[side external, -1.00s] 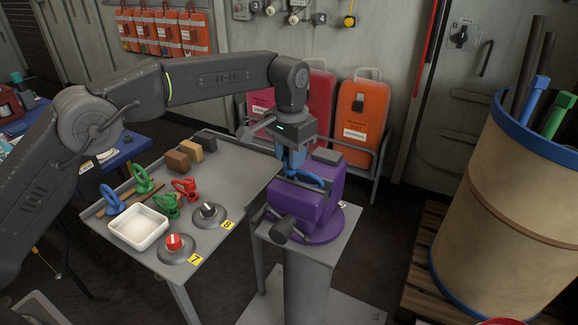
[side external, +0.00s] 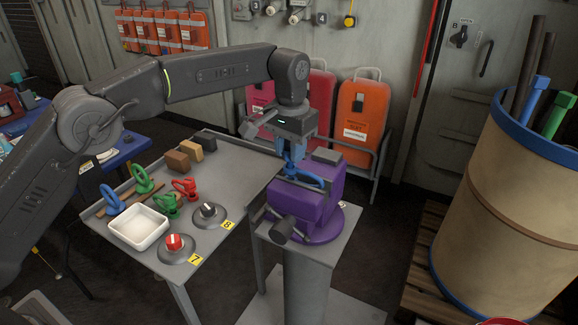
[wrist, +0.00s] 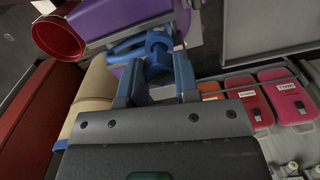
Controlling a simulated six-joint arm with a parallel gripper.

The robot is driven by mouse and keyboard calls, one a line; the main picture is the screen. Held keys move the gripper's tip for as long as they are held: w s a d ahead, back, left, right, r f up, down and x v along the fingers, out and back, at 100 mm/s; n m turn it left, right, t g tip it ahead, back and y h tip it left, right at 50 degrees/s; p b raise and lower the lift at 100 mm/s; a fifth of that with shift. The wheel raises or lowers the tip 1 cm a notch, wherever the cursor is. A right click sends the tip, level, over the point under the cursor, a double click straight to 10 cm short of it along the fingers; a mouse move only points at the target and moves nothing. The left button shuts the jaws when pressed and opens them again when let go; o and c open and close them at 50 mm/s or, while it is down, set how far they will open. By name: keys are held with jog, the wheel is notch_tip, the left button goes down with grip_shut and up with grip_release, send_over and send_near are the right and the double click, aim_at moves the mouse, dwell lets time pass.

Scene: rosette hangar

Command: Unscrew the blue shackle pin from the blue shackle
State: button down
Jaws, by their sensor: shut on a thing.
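The blue shackle (side external: 310,181) is held in the jaws of the purple vise (side external: 322,208). It also shows in the wrist view (wrist: 125,48), beside the vise's purple body. My gripper (side external: 292,158) points down over the vise, with its blue fingers at the shackle. In the wrist view my gripper (wrist: 157,72) has a finger on each side of the blue shackle pin (wrist: 158,56) and is shut on it. The pin's threaded part is hidden, so I cannot tell how far it is screwed in.
Left of the vise, a grey table (side external: 236,180) holds a white tray (side external: 138,228), blue, green and red shackles, two knobs and several blocks. Orange cases (side external: 358,118) stand behind. A tan barrel (side external: 510,210) is at the right.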

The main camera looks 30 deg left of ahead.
jog(key=shift+r, duration=0.65)
jog(key=shift+r, duration=0.7)
jog(key=shift+r, duration=0.35)
